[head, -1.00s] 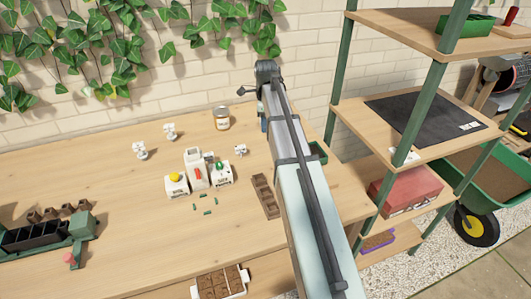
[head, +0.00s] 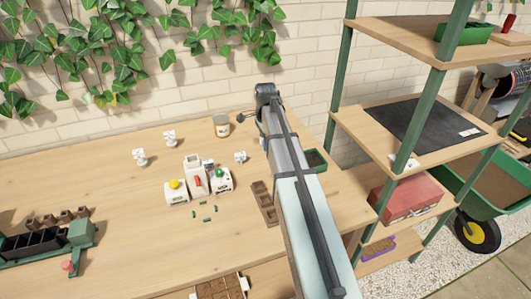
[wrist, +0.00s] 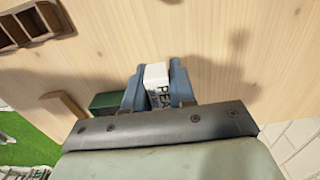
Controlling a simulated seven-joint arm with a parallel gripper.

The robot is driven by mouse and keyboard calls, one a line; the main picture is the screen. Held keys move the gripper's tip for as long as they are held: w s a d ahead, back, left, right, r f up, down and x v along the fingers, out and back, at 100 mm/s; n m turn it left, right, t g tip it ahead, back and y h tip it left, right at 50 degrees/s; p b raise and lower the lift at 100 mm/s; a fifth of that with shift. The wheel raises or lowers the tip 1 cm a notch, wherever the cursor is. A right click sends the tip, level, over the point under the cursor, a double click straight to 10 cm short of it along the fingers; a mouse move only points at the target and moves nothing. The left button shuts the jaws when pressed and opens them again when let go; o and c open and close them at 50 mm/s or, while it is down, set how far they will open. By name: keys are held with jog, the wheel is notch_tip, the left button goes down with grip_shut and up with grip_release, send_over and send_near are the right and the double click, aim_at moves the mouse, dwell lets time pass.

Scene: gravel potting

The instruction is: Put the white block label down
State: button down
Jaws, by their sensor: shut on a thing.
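The white block label (wrist: 156,80) shows in the wrist view, with dark letters on its face; only "PEA" or so can be read. My gripper (wrist: 157,88) is shut on it, with one blue-grey finger on each side. Wooden tabletop lies beyond the fingers, and a shadow falls on it; I cannot tell whether the block touches the wood. In the head view my arm hides both the fingers and the block.
A green tray (wrist: 104,102) is close left of the fingers; it also shows in the head view (head: 316,160). A brown compartment tray (head: 264,203) lies left of my arm. White dispensers (head: 197,178), a jar (head: 221,127) and small white figures stand farther left. Shelving stands right.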

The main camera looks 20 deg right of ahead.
aim_at(266, 159)
jog(key=shift+f, duration=2.4)
jog(key=shift+f, duration=0.15)
jog(key=c, duration=0.9)
grip_release()
jog(key=shift+c, duration=0.2)
notch_tip(266, 159, up, 12)
jog(key=shift+r, duration=0.2)
